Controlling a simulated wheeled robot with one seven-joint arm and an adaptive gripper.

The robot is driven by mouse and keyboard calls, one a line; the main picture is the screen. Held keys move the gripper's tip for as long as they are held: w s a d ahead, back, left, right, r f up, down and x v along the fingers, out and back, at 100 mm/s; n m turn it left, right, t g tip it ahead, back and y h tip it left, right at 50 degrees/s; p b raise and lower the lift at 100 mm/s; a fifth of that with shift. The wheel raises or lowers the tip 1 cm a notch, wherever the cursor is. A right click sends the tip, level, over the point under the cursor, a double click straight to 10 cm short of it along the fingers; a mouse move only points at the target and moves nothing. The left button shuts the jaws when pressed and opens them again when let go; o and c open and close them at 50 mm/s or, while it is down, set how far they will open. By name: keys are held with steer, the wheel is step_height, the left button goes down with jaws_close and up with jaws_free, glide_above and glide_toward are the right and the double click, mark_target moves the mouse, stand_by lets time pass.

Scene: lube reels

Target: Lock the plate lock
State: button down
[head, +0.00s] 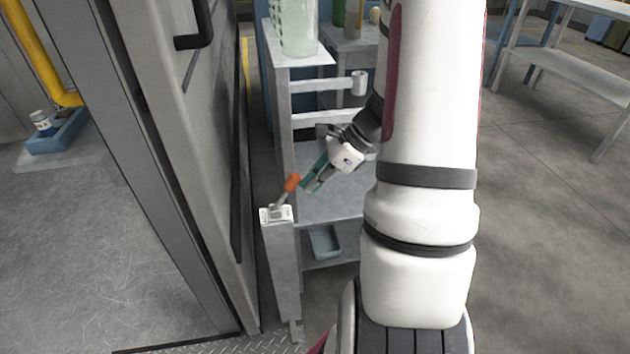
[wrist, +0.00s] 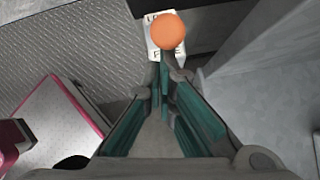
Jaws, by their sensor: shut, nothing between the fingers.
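The plate lock is a short lever with an orange knob (head: 292,182) on a white labelled plate (head: 275,214), on top of a narrow grey post (head: 282,270). In the head view the lever tilts up to the right. My gripper (head: 306,187) is just right of the knob. In the wrist view the orange knob (wrist: 167,31) is straight ahead of my shut fingertips (wrist: 166,60), and it covers part of the white plate (wrist: 153,50). Nothing shows between the fingers. I cannot tell whether the fingertips touch the lever.
A grey door with a black handle (head: 194,28) stands left of the post. A grey shelf cart (head: 335,205) with a glass jar (head: 299,28) and a blue-grey bin (head: 325,242) stands right behind the post. Open floor (head: 545,220) lies at the right.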

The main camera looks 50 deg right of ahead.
mark_target(291, 175)
steer(key=shift+a+r+p, duration=0.1)
steer(key=shift+r+p, duration=0.15)
steer(key=shift+p, duration=0.05)
steer(key=w+a+r+g+h+p, duration=0.1)
steer(key=a+h+p, duration=0.1)
steer(key=p, duration=0.3)
steer(key=w+a+r+g+h+p, duration=0.1)
steer(key=a+r+h+p, duration=0.1)
steer(key=p, duration=0.3)
steer(key=shift+w+r+g+p, duration=0.1)
steer(key=shift+w+g+p, duration=0.1)
steer(key=shift+g+p, duration=0.2)
steer(key=shift+g+h, duration=0.5)
steer(key=shift+h, duration=0.4)
steer(key=w+a+p, duration=0.1)
steer(key=p, duration=0.1)
steer(key=w+a+p, duration=0.1)
steer(key=a+p, duration=0.1)
steer(key=p, duration=0.1)
steer(key=shift+w+a+r, duration=0.1)
steer(key=shift+w+r, duration=0.05)
steer(key=shift+w, duration=0.15)
steer(key=shift+r, duration=0.1)
steer(key=shift+r+p, duration=0.7)
steer(key=shift+p, duration=0.1)
